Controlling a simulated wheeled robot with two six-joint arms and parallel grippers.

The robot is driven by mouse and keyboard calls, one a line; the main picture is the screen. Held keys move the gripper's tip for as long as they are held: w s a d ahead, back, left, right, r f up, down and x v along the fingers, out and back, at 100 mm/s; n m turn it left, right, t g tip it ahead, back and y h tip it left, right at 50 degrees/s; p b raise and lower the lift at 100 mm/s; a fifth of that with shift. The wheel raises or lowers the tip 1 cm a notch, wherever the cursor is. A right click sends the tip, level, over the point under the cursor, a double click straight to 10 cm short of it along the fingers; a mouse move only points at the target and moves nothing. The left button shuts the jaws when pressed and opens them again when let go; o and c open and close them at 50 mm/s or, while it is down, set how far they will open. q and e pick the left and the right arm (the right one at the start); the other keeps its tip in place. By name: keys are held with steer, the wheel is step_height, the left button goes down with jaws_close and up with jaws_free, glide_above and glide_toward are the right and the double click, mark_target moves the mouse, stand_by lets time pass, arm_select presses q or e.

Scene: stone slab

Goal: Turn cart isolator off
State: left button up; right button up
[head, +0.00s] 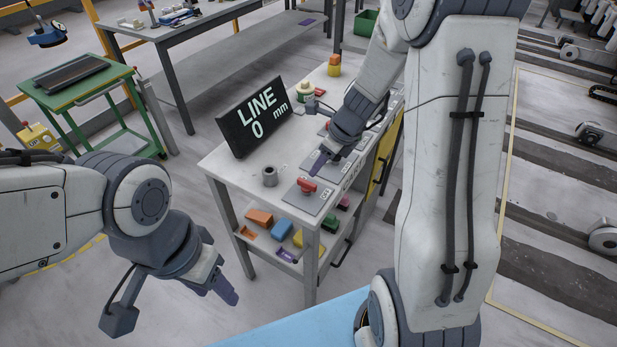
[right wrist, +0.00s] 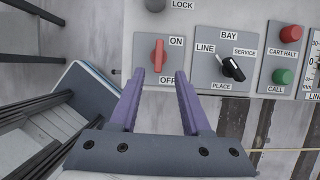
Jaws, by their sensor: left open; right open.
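The red rotary handle (head: 307,185) sits on a grey plate at the near end of the cart's sloping control panel. In the right wrist view the handle (right wrist: 159,55) stands upright in the picture, between ON at its upper right and OFF at its lower right. I cannot tell which label it is set to. My right gripper (right wrist: 157,80) is open and empty, its purple fingers pointing toward the handle, with the fingertips apart and just below it in the picture. In the head view my right gripper (head: 322,162) is above the panel. My left gripper (head: 222,288) is open and empty, left of the cart.
A black selector (right wrist: 233,68) marked LINE, BAY, SERVICE and PLACE is right of the handle, then red (right wrist: 291,34) and green (right wrist: 283,76) buttons. A display (head: 255,117) reads LINE 0 mm. A grey cylinder (head: 270,176) stands on the cart top. Coloured blocks lie on the lower shelf.

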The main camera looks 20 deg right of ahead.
mark_target(307, 182)
steer(key=b+x, duration=0.2)
steer(key=x, duration=0.6)
steer(key=shift+a+f, duration=0.15)
steer(key=shift+f, duration=0.15)
jaws_close()
